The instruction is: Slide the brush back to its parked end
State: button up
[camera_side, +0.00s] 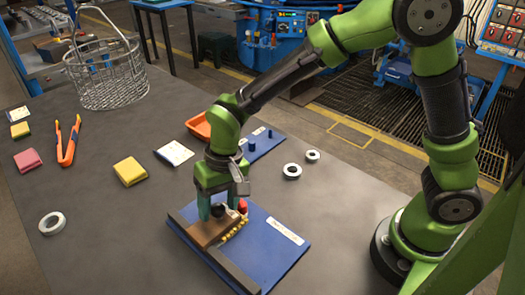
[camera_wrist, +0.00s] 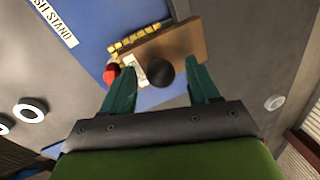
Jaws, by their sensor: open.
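The brush is a brown wooden block (camera_side: 199,233) with a round black knob (camera_side: 217,210) on top. It sits on the blue stand (camera_side: 280,252), at the stand's far left part, by a dark rail (camera_side: 228,270). In the wrist view the wooden block (camera_wrist: 185,42) and the knob (camera_wrist: 159,71) show at the top middle. My gripper (camera_side: 217,213) is open and low over the brush, pointing down. Its green fingers (camera_wrist: 160,78) stand on either side of the knob, with visible gaps. A red piece (camera_wrist: 110,73) is beside the left finger.
A row of yellow pieces (camera_side: 236,229) lies along the brush. Two pale rings (camera_side: 292,170) and a blue plate with pegs (camera_side: 262,142) are behind. A yellow block (camera_side: 129,171), orange tongs (camera_side: 68,140) and a wire basket (camera_side: 106,75) are to the left.

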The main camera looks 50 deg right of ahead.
jog(key=shift+f, duration=0.25)
grip_shut()
jog(key=s, duration=1)
jog(key=shift+s, duration=0.15)
grip_release()
jog(key=d+r, duration=0.3)
jog(key=r, duration=1.3)
jog(key=shift+s+r, duration=0.3)
jog(key=shift+r, duration=0.05)
